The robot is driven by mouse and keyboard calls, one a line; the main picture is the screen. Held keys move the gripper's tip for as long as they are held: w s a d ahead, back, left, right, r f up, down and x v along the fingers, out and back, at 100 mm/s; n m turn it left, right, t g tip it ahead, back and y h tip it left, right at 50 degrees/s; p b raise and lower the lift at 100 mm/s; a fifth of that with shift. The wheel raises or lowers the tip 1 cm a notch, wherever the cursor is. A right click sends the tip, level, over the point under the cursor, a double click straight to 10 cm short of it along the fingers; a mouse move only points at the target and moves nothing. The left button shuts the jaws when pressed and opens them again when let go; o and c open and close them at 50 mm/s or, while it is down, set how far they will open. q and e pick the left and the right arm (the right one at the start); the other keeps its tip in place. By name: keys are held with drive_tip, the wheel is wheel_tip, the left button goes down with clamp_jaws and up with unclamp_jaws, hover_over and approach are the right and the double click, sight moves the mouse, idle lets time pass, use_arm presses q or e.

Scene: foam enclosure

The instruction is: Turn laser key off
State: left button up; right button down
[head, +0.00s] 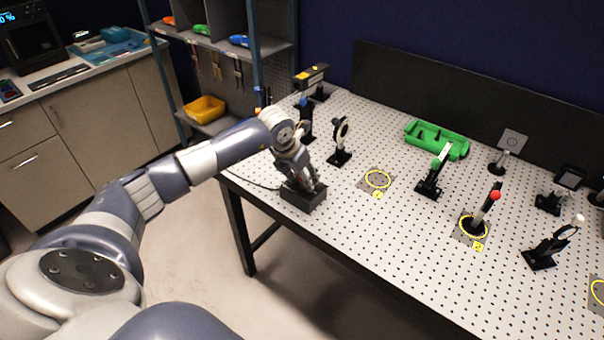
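A small black box (303,198) sits near the left front edge of the perforated optical table, with a dark cable running from its left side. It appears to be the laser's key unit; the key itself is not visible, as my gripper covers the box's top. My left gripper (304,182) points down with its fingertips at the top of this box. At this size I cannot tell whether the fingers are open or closed on a key. My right gripper is out of view.
The optical table (345,225) holds several black posts with optics, including a ring mount (341,130) just right of my gripper. A green tray (436,139) lies farther back. Yellow circles (378,179) mark the surface. A shelf with a yellow bin (204,109) stands at left.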

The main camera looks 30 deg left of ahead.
use_arm(q)
drive_tip(key=c, duration=1.1)
